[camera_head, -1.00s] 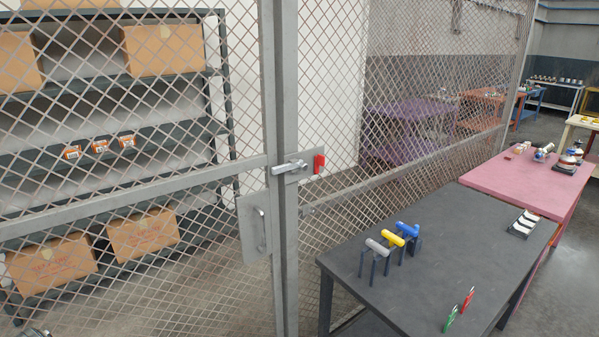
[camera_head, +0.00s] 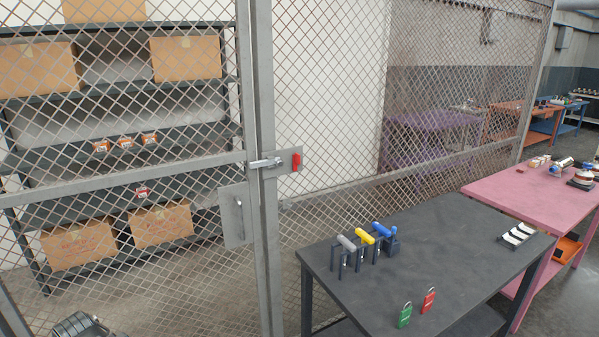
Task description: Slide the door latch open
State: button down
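The door latch (camera_head: 265,162) is a silver sliding bolt on the frame of the mesh door. It lies level across the gap between the door frame and the post (camera_head: 263,90). A red piece (camera_head: 296,161) sits at the right end of its plate. The door has a flat grey plate with a pull handle (camera_head: 238,216) below the latch. A dark metal part at the bottom left edge seems to be my gripper (camera_head: 82,326). It is mostly cut off, far below and left of the latch, and its fingers cannot be made out.
A dark table (camera_head: 430,255) stands right of the door, with grey, yellow and blue-handled items and red and green padlocks (camera_head: 416,308) on it. A pink table (camera_head: 540,195) is beyond it. Shelves with cardboard boxes (camera_head: 78,246) stand behind the mesh. Floor shows behind the mesh.

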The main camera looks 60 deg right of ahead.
aim_at(260, 163)
jog(key=u, duration=0.15)
jog(key=i, duration=0.9)
jog(key=z, duration=0.05)
